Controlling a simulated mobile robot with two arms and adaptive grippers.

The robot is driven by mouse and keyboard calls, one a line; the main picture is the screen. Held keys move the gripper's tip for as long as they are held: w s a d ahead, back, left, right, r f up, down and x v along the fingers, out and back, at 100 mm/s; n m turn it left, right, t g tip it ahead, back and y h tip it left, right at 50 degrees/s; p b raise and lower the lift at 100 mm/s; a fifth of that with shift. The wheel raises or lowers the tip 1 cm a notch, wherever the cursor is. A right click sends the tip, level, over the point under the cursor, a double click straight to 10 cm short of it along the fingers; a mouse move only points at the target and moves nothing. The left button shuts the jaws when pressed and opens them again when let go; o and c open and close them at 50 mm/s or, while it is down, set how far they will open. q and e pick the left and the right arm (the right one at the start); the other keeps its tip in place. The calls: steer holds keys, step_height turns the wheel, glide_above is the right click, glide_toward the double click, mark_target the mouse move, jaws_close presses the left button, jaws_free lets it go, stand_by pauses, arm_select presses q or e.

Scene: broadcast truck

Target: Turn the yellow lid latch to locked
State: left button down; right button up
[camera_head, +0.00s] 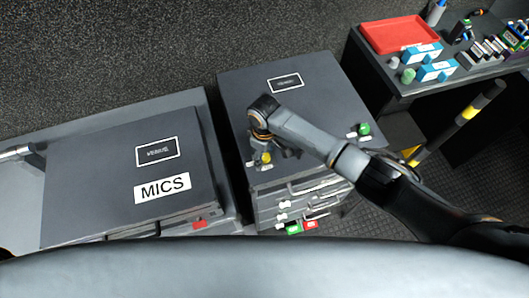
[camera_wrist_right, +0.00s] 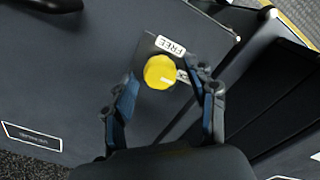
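The yellow latch knob (camera_wrist_right: 159,71) sits on a dark plate on the lid of the drawer cabinet (camera_head: 330,85). It also shows near the cabinet's front left corner in the head view (camera_head: 267,157). A white FREE label (camera_wrist_right: 170,46) lies beside it; a second label, ending in "CK" (camera_wrist_right: 183,76), is partly hidden by the knob. My right gripper (camera_wrist_right: 167,88) is open, its fingers apart on either side of and just short of the knob. I cannot tell whether either finger touches it. My left gripper is out of view.
A green knob (camera_head: 364,129) sits on the same lid, right of my right arm. A grey MICS case (camera_head: 110,165) stands to the left. At the right, a dark bench (camera_head: 395,80) carries a red tray (camera_head: 400,34) and small boxes. A yellow-black post (camera_head: 458,120) stands below it.

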mark_target(265, 156)
step_height(265, 156, up, 12)
stand_by(0.7)
stand_by(0.4)
